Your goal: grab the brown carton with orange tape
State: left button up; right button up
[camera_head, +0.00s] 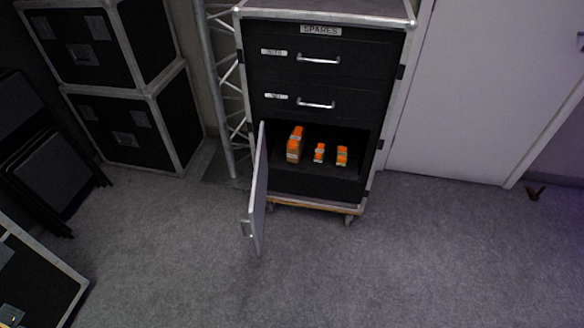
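Three small brown items with orange on them stand in the open bottom compartment of a black cabinet (328,78) labelled SPARES. The left one (295,145) is the tallest and looks like a carton with orange tape. The middle one (319,153) is small and narrow. The right one (342,156) is small and boxy. They are too small to tell their details apart surely. The compartment's door (259,190) stands open, swung out at the left. Neither of my grippers is in view.
The cabinet has two shut drawers with handles and stands on a wheeled wooden base (310,205). Stacked black cases (125,120) and a metal truss (217,85) stand left. Another case (35,275) is at lower left. A white door (480,100) is right. The front floor is clear.

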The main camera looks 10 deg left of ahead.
aim_at(296, 142)
jog(key=k+j, duration=0.1)
jog(key=j, duration=0.7)
jog(key=k+j+z, duration=0.1)
jog(key=j, duration=0.25)
jog(key=k+j, duration=0.15)
jog(key=j, duration=0.25)
jog(key=i+j+z, duration=0.2)
jog(key=i+j, duration=0.25)
jog(key=i, duration=0.25)
jog(key=i+j+z, duration=0.25)
jog(key=i+j, duration=0.25)
jog(key=i, duration=0.2)
